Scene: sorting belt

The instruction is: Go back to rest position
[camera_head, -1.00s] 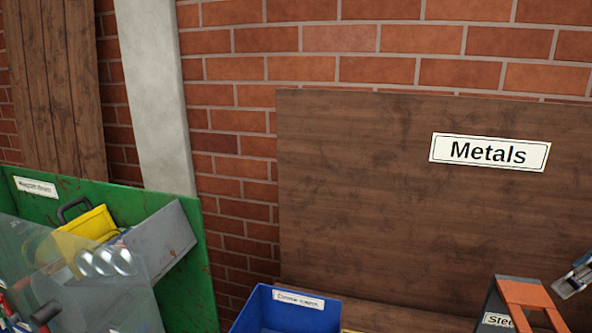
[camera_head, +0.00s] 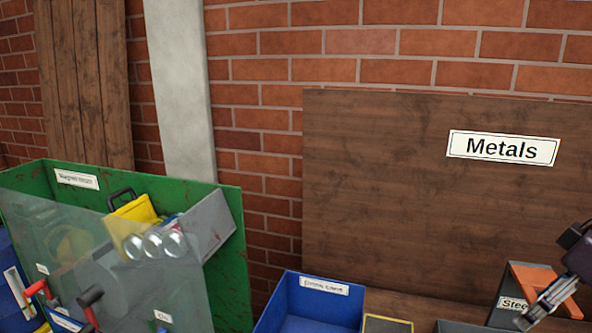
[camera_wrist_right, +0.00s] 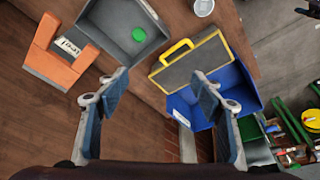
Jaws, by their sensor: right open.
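My right gripper (camera_head: 535,312) shows at the lower right of the head view, in front of the grey and orange bin labelled "Steel" (camera_head: 508,288). In the right wrist view my right gripper (camera_wrist_right: 163,90) is open, with nothing between its two fingers and the brown wooden surface (camera_wrist_right: 135,135) beyond them. My left gripper is not in the head view.
A grey bin (camera_wrist_right: 128,45) holds a green round thing. A green-backed container (camera_head: 232,270) stands at left.

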